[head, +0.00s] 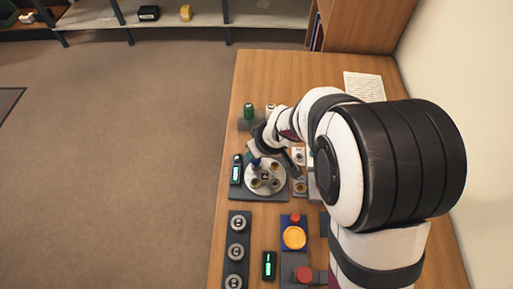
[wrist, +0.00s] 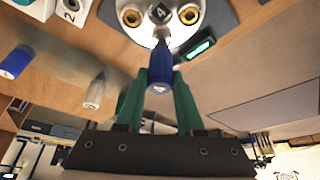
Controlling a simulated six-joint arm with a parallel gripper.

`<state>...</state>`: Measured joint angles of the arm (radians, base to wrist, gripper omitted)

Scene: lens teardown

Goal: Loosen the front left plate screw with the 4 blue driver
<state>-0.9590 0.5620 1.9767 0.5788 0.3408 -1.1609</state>
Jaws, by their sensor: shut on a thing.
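My gripper (wrist: 161,80) has its green fingers shut on the blue driver (wrist: 160,62), whose end is marked 4. The driver points at the round pale plate (wrist: 175,36), and its shank meets or hangs just over the plate's near edge; I cannot tell if the tip sits in a screw. The plate carries brass-ringed screws (wrist: 189,15) around a dark centre marked 4 (wrist: 159,13). The screw under the driver is hidden. In the head view, my gripper (head: 258,150) reaches down to the round plate (head: 252,186), with the blue driver (head: 256,161) at its upper left edge.
A lit display (head: 236,171) stands close left of the plate. A green-topped driver (head: 249,110) stands behind. In the wrist view, another blue driver (wrist: 15,62) and a whitish one (wrist: 94,92) are at left. A knob panel (head: 237,237) and red button (head: 304,273) lie in front.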

